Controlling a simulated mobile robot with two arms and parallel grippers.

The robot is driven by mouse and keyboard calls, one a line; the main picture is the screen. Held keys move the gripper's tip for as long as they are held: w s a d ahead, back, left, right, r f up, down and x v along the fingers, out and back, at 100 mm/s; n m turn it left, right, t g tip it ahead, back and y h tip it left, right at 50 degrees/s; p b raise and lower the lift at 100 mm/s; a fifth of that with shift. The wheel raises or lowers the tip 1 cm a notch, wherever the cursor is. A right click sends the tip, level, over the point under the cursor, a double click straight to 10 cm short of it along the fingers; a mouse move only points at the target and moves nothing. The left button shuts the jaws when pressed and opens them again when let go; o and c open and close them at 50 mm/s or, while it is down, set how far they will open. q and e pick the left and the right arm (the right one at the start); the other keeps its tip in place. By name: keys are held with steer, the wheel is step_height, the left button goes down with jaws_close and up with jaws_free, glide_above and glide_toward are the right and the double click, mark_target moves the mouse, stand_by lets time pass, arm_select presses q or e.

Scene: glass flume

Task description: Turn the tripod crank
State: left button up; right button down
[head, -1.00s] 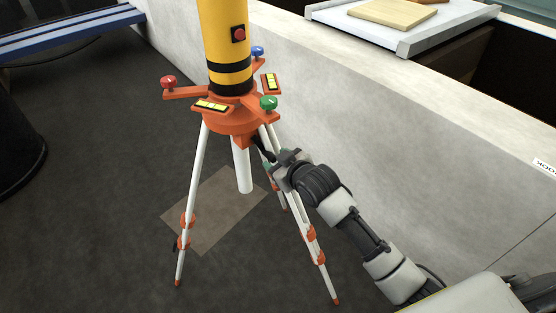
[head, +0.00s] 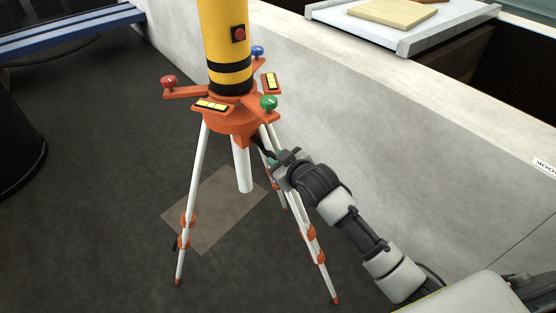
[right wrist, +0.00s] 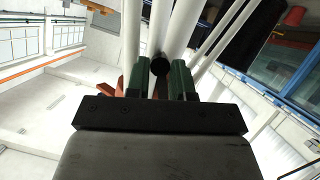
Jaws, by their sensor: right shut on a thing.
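The tripod (head: 230,120) stands on the dark floor, with an orange head, white legs and a yellow-and-black cylinder (head: 223,40) on top. The black crank (head: 260,149) sticks out from under the orange head on its right side. My right gripper (head: 271,160) is at the crank's outer end, below the green knob (head: 268,102). In the right wrist view its green fingers (right wrist: 168,80) are shut on the crank's dark round handle (right wrist: 160,66). The rest of the crank is mostly hidden there. My left gripper is not in view.
Red (head: 169,81) and blue (head: 257,51) knobs sit on the tripod's other arms. A pale wall (head: 400,120) runs close behind on the right. A tray with a wooden board (head: 392,12) rests on it. Blue bars (head: 70,32) lie at upper left.

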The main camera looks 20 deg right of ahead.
steer(key=d+r+n+h+p, duration=0.1)
steer(key=n+t+h+p, duration=0.1)
steer(key=n, duration=0.1)
steer(key=shift+w+d+r+n, duration=0.3)
steer(key=shift+w+d+r, duration=0.05)
steer(key=shift+w+d+r+n+t+h, duration=0.15)
steer(key=shift+r+n+t+h, duration=0.25)
steer(key=shift+n, duration=0.45)
steer(key=shift+s+d+r+n+t+h, duration=0.1)
steer(key=shift+d+r+n+t+h, duration=0.1)
steer(key=shift+r+n+t, duration=0.5)
steer(key=shift+w+d+r+n+t+h, duration=0.1)
steer(key=shift+r+n+t+h, duration=0.15)
steer(key=shift+n, duration=0.8)
steer(key=c, duration=1)
jaws_free()
steer(key=shift+o, duration=0.2)
